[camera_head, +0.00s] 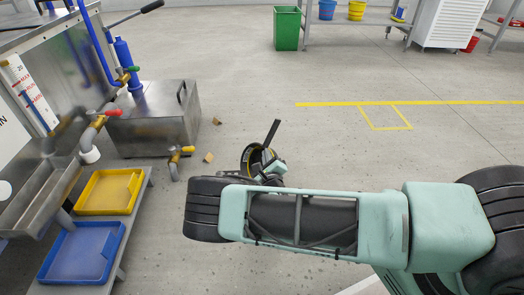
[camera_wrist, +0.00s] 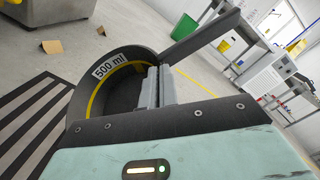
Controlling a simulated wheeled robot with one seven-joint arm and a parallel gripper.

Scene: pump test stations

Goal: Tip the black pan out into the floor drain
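The black pan (camera_head: 246,158) is off to the far side of my arm in the head view, with its handle sticking up. In the wrist view the pan (camera_wrist: 82,92) is tilted on its side, with a yellow line and a "500 ml" label inside. No liquid shows in the visible part. My gripper (camera_wrist: 158,78) has its grey fingers close together on the pan near the handle base; it also shows in the head view (camera_head: 270,167). A striped floor grating (camera_wrist: 32,120), seemingly the drain, lies left of the pan in the wrist view.
A steel tank (camera_head: 150,120) with valves stands at the left. A yellow tray (camera_head: 110,191) and a blue tray (camera_head: 82,252) sit on a low shelf. Small brown pieces (camera_head: 208,157) lie on the floor. A green bin (camera_head: 287,28) stands at the back; the middle floor is clear.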

